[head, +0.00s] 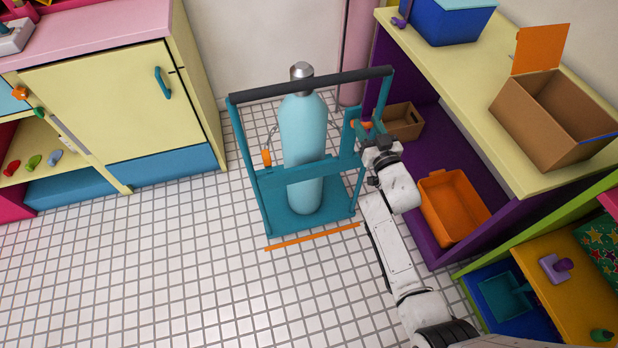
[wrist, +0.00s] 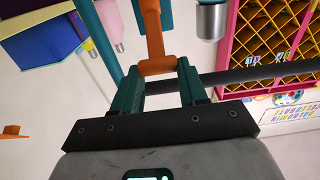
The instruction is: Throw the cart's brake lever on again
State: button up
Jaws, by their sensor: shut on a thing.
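The teal cart (head: 262,200) stands on the tiled floor in the head view, with a dark push bar (head: 255,93) across its top. A light blue gas cylinder (head: 303,140) stands upright in it. The orange brake lever (head: 359,124) is at the cart's right post and also fills the upper middle of the wrist view (wrist: 153,30). My gripper (head: 372,135) reaches it from the right. In the wrist view my gripper's teal fingers (wrist: 158,82) are shut on the lever's orange crosspiece, one on each side. The lever's pivot is hidden.
An orange strip (head: 312,237) lies on the floor before the cart. A purple and yellow shelf unit (head: 430,60) with an orange bin (head: 452,205) stands close on the right. A yellow cabinet (head: 105,100) stands at left. Floor at front left is clear.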

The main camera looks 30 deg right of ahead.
jog(key=shift+w+d+r+p, duration=0.15)
jog(key=shift+w+r+p, duration=0.45)
jog(key=shift+r, duration=0.15)
jog(key=shift+w, duration=0.15)
jog(key=shift+r, duration=0.1)
jog(key=shift+w+d+r, duration=0.15)
jog(key=shift+w+r, duration=0.15)
jog(key=shift+w, duration=0.25)
jog(key=shift+w+r+p, duration=0.1)
jog(key=shift+w+p, duration=0.1)
jog(key=shift+p, duration=0.1)
jog(key=shift+w+d, duration=0.1)
jog(key=shift+x, duration=0.8)
jog(key=shift+r, duration=0.2)
